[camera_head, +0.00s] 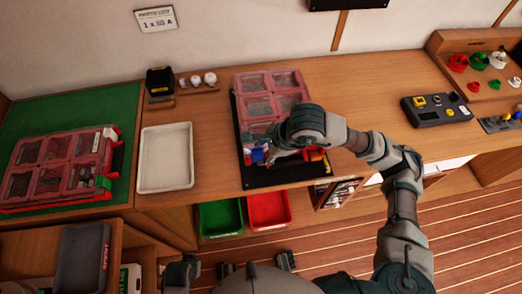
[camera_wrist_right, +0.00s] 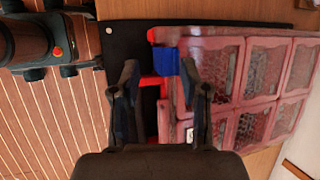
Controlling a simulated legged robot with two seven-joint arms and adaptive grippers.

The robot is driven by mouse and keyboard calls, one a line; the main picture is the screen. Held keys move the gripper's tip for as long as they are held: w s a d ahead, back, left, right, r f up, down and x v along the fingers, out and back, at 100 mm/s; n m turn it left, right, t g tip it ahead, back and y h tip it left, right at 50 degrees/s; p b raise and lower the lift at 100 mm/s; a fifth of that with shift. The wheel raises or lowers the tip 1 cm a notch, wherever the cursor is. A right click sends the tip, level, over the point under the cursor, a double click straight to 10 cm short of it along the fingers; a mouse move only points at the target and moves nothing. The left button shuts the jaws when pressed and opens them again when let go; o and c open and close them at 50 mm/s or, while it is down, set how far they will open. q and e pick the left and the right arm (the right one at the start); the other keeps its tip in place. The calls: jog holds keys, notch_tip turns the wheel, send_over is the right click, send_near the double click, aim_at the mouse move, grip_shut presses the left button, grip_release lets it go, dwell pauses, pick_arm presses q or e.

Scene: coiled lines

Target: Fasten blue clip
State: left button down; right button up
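A pinkish-red case (camera_head: 270,97) with clear windows lies on a black mat (camera_head: 290,174) in the middle of the bench. The blue clip (camera_head: 257,155) is at the case's near edge, left of my right gripper (camera_head: 278,156). In the right wrist view, the blue clip (camera_wrist_right: 166,61) shows at the case's edge, just beyond and between the spread fingers of my right gripper (camera_wrist_right: 163,78). A red part lies below the clip between the fingers. The fingers are apart with no visible grip on the clip; contact is unclear.
A white tray (camera_head: 165,157) stands between the cases. Green (camera_head: 220,217) and red (camera_head: 268,210) bins sit below the bench edge. A dark device (camera_head: 437,110) is at right. Bench between is clear.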

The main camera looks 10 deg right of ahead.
jog(key=v, duration=1)
jog(key=shift+d+r, duration=0.2)
